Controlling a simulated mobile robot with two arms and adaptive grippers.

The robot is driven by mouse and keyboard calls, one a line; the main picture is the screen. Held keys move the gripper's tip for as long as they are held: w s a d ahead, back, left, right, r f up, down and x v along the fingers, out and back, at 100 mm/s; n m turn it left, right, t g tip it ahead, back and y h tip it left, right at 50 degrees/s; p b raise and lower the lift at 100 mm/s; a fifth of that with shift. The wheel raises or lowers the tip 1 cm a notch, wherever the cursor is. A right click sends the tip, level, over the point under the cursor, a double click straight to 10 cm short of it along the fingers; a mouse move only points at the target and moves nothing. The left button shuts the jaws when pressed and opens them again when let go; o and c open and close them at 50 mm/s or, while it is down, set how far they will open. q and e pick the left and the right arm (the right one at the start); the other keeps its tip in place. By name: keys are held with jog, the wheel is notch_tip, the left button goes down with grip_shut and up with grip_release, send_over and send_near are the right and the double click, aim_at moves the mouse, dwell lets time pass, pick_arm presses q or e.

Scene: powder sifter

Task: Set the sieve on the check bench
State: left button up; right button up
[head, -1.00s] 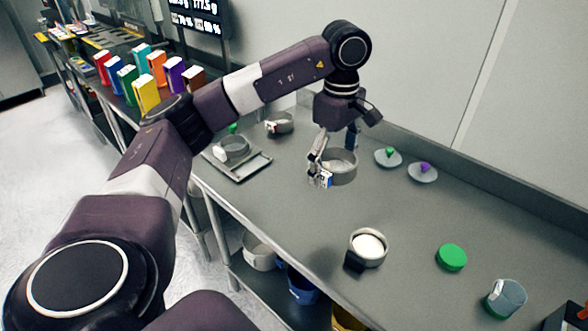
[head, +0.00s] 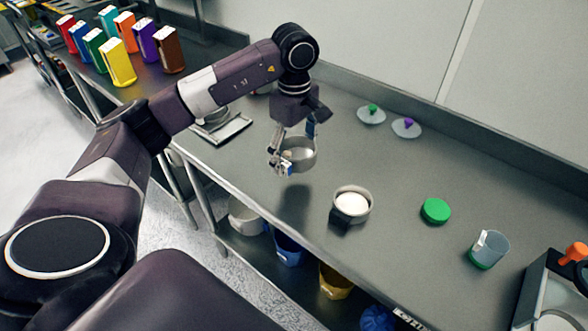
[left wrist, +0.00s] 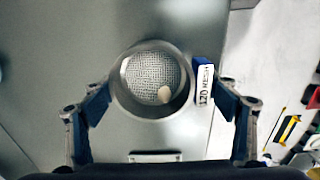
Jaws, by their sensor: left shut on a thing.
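The sieve (head: 302,162) is a round grey metal ring held above the long grey bench (head: 250,190), with its shadow on the surface below. My left gripper (head: 296,148) is shut on it. In the left wrist view the sieve (left wrist: 126,97) shows a woven mesh with a small beige lump on it and a white tag reading "120 MESH" on its right side. The fingers of the left gripper (left wrist: 160,103) flank the ring and tag. My right gripper is not in view. I cannot tell which bench is the check bench.
A white-filled round pan (head: 352,204), green lid (head: 435,210) and clear cup (head: 492,246) stand to the right. Two saucers (head: 371,116) (head: 406,127) with knobs lie behind. A flat tray (head: 222,132) is at left. Coloured boxes (head: 117,62) stand farther left. Buckets (head: 288,248) sit underneath.

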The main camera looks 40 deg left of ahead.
aim_at(294, 180)
pick_arm(q)
notch_tip(294, 180, down, 6)
jog(key=shift+f+p, duration=0.1)
jog(key=shift+p, duration=0.4)
jog(key=shift+f, duration=0.1)
jog(key=shift+f+b, duration=0.2)
jog(key=shift+b, duration=0.1)
jog(key=o, duration=1.3)
jog(key=shift+r, duration=0.1)
jog(key=shift+r, duration=0.1)
